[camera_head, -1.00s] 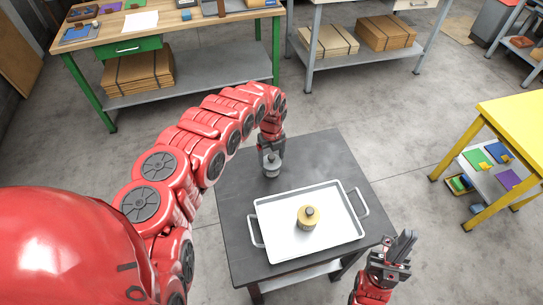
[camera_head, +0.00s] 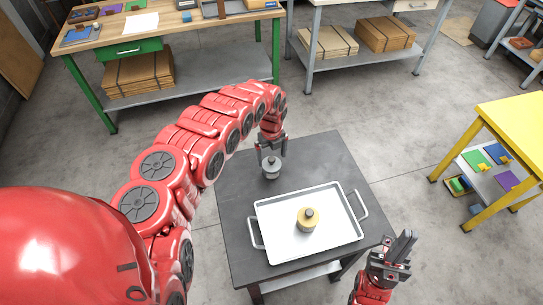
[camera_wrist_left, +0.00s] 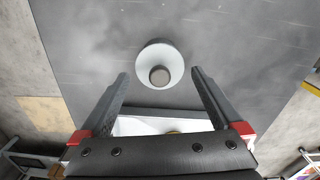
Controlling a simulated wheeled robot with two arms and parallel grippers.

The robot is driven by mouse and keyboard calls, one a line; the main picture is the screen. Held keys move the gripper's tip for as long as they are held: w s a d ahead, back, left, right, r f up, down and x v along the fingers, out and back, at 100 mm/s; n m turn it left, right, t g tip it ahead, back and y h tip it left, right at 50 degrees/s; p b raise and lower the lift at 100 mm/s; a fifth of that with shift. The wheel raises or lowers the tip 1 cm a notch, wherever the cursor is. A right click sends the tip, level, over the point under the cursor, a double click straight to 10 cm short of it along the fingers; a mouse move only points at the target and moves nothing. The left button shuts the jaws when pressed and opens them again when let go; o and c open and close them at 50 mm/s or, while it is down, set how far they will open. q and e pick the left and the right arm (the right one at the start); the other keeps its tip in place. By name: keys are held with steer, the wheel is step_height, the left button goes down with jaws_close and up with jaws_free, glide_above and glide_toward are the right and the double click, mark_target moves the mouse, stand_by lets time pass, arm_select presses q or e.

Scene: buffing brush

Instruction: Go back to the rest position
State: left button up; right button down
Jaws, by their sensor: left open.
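A grey round piece with a knob on top, seemingly a buffing brush (camera_head: 271,171), stands on the dark table (camera_head: 240,225) near its far edge. My left gripper (camera_head: 271,152) is just above it, jaws spread apart and empty. In the left wrist view, the grey brush (camera_wrist_left: 160,66) shows as a pale disc with a darker knob, beyond the two open fingers (camera_wrist_left: 160,82) and apart from them. A yellowish piece with a dark knob (camera_head: 308,219) sits in the white tray (camera_head: 283,238). My right gripper (camera_head: 399,250) is off the table's right side; its jaw opening is unclear.
The white tray with two handles fills the table's near half. A green-legged workbench (camera_head: 180,30) and a grey shelf rack (camera_head: 365,60) stand behind. A yellow table (camera_head: 520,120) is at the right. The floor between is clear.

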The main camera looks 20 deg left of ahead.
arm_select(q)
steer(key=shift+r+p, duration=1.95)
steer(key=shift+r, duration=0.8)
steer(key=shift+c, duration=0.3)
jaws_close()
steer(key=shift+f, duration=0.2)
steer(key=shift+f+b, duration=1.55)
steer(key=shift+f, duration=0.35)
steer(key=shift+r, duration=0.1)
